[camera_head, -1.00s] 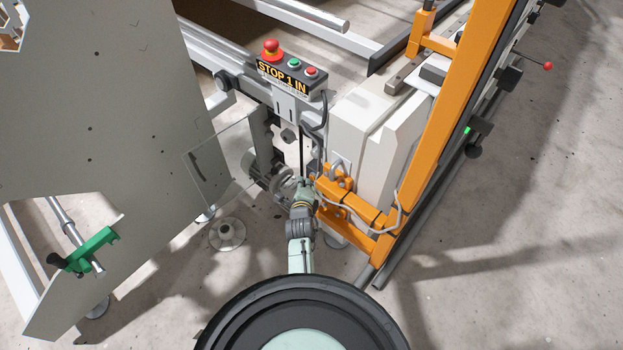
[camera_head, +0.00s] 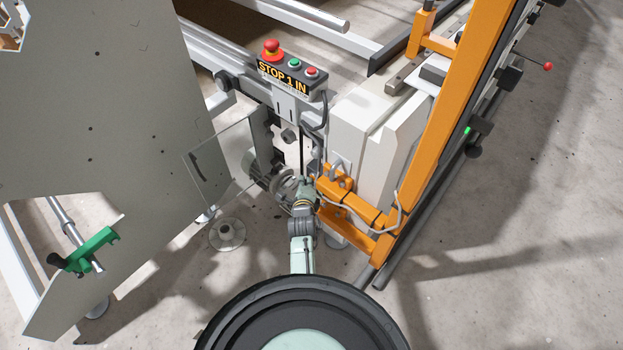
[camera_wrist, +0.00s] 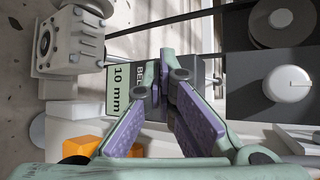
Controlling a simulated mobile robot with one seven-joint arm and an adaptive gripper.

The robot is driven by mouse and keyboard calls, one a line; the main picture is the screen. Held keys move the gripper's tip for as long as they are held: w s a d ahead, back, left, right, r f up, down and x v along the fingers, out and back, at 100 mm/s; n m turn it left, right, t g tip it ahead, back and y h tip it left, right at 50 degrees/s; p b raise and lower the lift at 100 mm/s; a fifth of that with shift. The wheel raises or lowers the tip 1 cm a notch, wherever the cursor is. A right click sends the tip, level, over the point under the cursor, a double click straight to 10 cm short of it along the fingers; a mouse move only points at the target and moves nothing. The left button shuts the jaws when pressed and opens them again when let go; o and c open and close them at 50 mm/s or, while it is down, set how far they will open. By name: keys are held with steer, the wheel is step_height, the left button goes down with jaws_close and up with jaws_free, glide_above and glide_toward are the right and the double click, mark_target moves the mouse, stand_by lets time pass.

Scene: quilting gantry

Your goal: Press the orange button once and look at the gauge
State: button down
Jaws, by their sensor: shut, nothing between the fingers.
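I cannot clearly pick out an orange button. In the wrist view an orange shape (camera_wrist: 82,147) shows at lower left, partly hidden by my gripper; I cannot tell what it is. In the head view my gripper (camera_head: 306,184) is small beside the orange bracket and machine end.
A control box (camera_head: 290,80) marked "STOP 1 IN" carries a red mushroom button (camera_head: 271,48), a green button (camera_head: 294,63) and a red button (camera_head: 310,71). An orange frame (camera_head: 450,120) stands right. A large grey panel (camera_head: 90,120) stands left. Open floor lies at far right.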

steer(key=shift+w+d+r, duration=0.25)
steer(key=shift+w+d, duration=0.05)
steer(key=shift+d, duration=0.2)
stand_by(0.3)
steer(key=shift+s+a+f, duration=0.15)
steer(key=shift+s+a, duration=0.35)
steer(key=shift+s, duration=0.05)
steer(key=s+a+b, duration=0.2)
steer(key=s+a, duration=0.1)
steer(key=a, duration=0.1)
steer(key=shift+s, duration=0.4)
